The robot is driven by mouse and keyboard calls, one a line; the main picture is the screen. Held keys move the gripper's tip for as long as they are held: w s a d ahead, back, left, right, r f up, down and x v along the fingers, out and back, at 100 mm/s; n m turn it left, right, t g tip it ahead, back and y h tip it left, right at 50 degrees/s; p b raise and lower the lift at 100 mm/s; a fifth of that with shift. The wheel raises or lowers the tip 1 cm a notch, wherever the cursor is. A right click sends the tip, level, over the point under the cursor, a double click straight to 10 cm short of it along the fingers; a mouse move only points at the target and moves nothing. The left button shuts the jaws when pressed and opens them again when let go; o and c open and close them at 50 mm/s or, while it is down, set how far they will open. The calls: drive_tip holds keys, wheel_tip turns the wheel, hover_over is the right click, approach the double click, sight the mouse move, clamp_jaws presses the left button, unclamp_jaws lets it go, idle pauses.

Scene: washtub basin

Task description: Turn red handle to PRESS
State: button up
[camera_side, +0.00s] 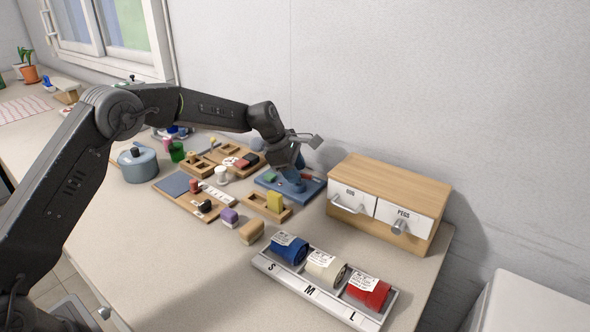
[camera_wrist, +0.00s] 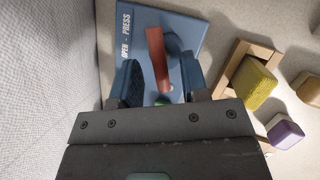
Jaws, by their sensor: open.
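The red handle (camera_wrist: 157,58) shows in the wrist view above a blue board (camera_wrist: 188,27). The words OPEN and PRESS run along the board's left edge, with PRESS toward the top of the picture. My gripper (camera_wrist: 160,68) is open, with one blue-grey finger on each side of the handle. Gaps show between the handle and both fingers. The handle's lower end is close to the gripper body. In the side view my gripper (camera_side: 292,175) is low over the blue board (camera_side: 313,188), and the red handle cannot be made out there.
A wooden drawer box (camera_side: 395,180) stands right of the board. A wooden tray with a yellow block (camera_side: 274,201) is just in front, with a purple block (camera_side: 229,216) nearby. An S-M-L rack (camera_side: 300,283) holds rolls at the front. A blue pot (camera_side: 137,163) stands left.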

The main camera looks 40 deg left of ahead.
clamp_jaws()
idle(0.3)
drive_tip(key=m, duration=0.2)
drive_tip(key=m+g+h, duration=0.1)
drive_tip(key=m, duration=0.1)
drive_tip(key=shift+w+a+g, duration=0.15)
drive_tip(key=shift+w+g, duration=0.05)
drive_tip(key=shift+g, duration=0.1)
unclamp_jaws()
